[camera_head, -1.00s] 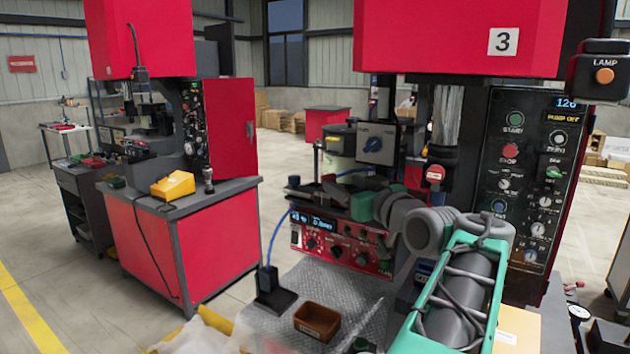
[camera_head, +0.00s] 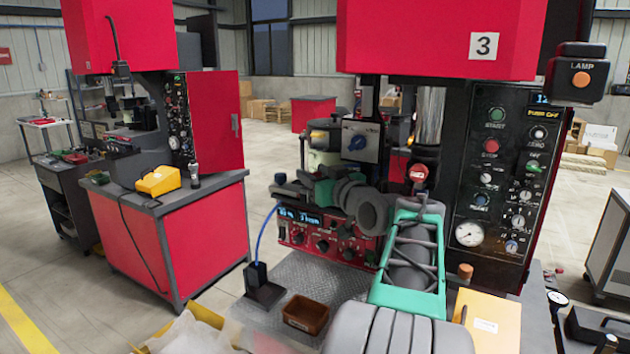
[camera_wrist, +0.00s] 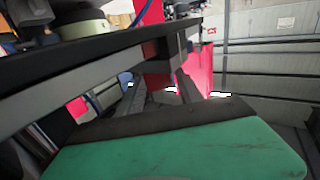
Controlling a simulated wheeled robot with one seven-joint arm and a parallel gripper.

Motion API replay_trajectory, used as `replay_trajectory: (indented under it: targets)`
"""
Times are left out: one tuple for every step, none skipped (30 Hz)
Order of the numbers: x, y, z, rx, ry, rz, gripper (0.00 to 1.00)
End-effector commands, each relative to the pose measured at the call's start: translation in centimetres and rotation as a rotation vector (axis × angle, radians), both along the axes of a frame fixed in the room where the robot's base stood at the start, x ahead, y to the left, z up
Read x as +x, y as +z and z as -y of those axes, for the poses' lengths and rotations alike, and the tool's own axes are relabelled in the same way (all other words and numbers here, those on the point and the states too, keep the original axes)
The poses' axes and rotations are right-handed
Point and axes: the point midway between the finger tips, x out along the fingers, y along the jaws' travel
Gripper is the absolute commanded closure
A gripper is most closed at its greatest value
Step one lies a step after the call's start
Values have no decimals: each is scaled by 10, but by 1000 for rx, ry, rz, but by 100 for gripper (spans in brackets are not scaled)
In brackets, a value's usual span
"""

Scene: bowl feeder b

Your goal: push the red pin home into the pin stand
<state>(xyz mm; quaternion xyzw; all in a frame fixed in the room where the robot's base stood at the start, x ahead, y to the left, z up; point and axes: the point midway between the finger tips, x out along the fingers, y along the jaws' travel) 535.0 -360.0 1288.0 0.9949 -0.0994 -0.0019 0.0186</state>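I cannot make out the red pin or the pin stand for sure in either view. A round red cap (camera_head: 418,172) shows on the machine, behind my arm; I cannot tell whether it belongs to the pin. In the wrist view a green part of mine with a dark edge fills the bottom, and nothing held is visible.
The red control box (camera_head: 330,240) stands close below my wrist. A brown tray (camera_head: 306,314) and a black block with a blue cable (camera_head: 263,287) stand on the metal plate (camera_head: 310,275). A yellow box (camera_head: 488,318) is right of my arm. A tall dial panel (camera_head: 495,190) rises behind it.

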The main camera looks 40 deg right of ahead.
Motion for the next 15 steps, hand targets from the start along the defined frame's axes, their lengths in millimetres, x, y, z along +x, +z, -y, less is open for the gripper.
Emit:
replay_trajectory:
  targets:
    - [0, 0, 0, 0, 0, 0, 62]
    - [0, 0, 0, 0, 0, 0, 65]
    - [0, 0, 0, 0, 0, 0, 68]
    - [0, 0, 0, 0, 0, 0, 71]
    - [0, 0, 0, 0, 0, 0, 73]
    - [0, 0, 0, 0, 0, 0, 76]
    - [0, 0, 0, 0, 0, 0, 79]
    - [0, 0, 0, 0, 0, 0, 81]
    - [0, 0, 0, 0, 0, 0, 85]
    - [0, 0, 0, 0, 0, 0, 87]
    - [0, 0, 0, 0, 0, 0, 89]
    - [0, 0, 0, 0, 0, 0, 93]
    - [0, 0, 0, 0, 0, 0, 95]
    - [0, 0, 0, 0, 0, 0, 98]
    - [0, 0, 0, 0, 0, 0, 100]
